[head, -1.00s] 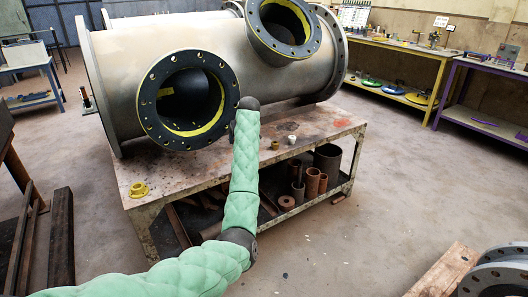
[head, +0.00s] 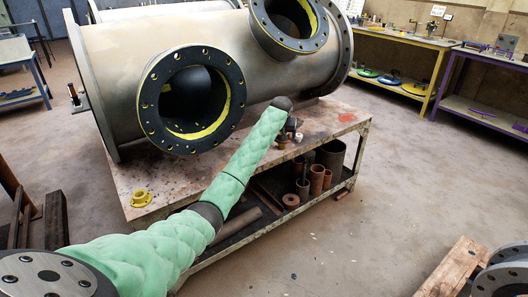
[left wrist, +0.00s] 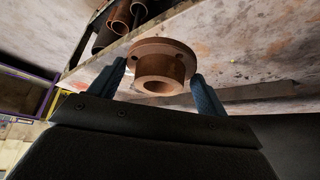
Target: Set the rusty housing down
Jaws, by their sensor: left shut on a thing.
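The rusty housing (left wrist: 160,66), a brown round flange with a short hollow neck, sits between the two blue fingers of my left gripper (left wrist: 158,72) in the left wrist view. The fingers are shut on it from both sides, and its open neck faces the camera. In the head view my left gripper (head: 291,125) is at the front right of the worktable, mostly hidden behind its own wrist. My right gripper is not in view.
A large steel pipe body (head: 215,55) with black, yellow-lined flanges fills the back of the table. A yellow flanged part (head: 141,198) sits at the front left corner. Rusty pipes (head: 316,178) stand on the lower shelf.

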